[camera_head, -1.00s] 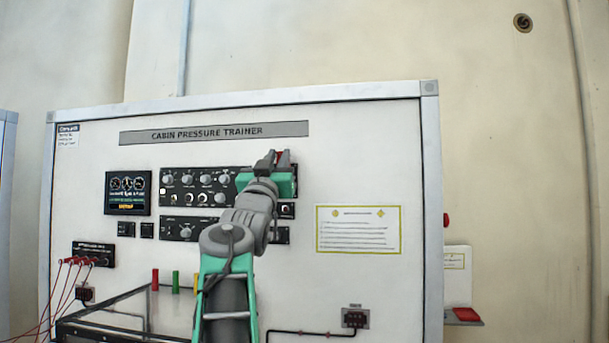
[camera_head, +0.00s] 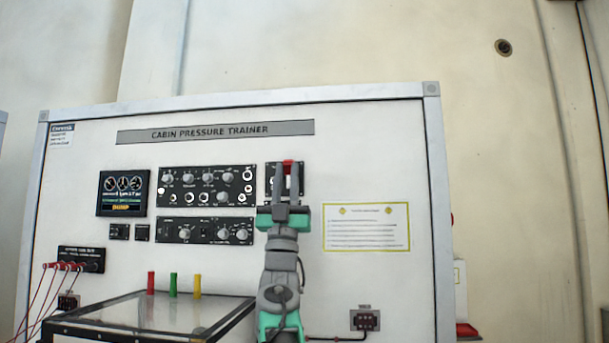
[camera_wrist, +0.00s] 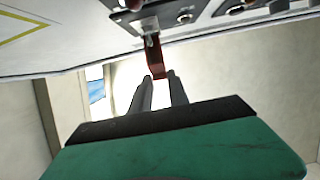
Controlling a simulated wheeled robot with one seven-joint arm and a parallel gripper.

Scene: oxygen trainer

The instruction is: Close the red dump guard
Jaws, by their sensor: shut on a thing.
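The red dump guard (camera_head: 288,165) is on a small dark switch panel (camera_head: 270,184) at the right of the instrument group. In the wrist view the guard (camera_wrist: 155,52) stands out from the panel face, and a metal toggle shows beside its base. My gripper (camera_head: 287,172) reaches up from below, with its two fingertips on either side of the guard. My fingers and hand hide part of the switch panel in the head view.
Black knob panels (camera_head: 206,187) lie just left of my gripper. A clear-topped box (camera_head: 165,309) with coloured posts stands at the lower left, near red cables (camera_head: 40,295). A yellow-bordered placard (camera_head: 366,228) is on the right, with bare panel around it.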

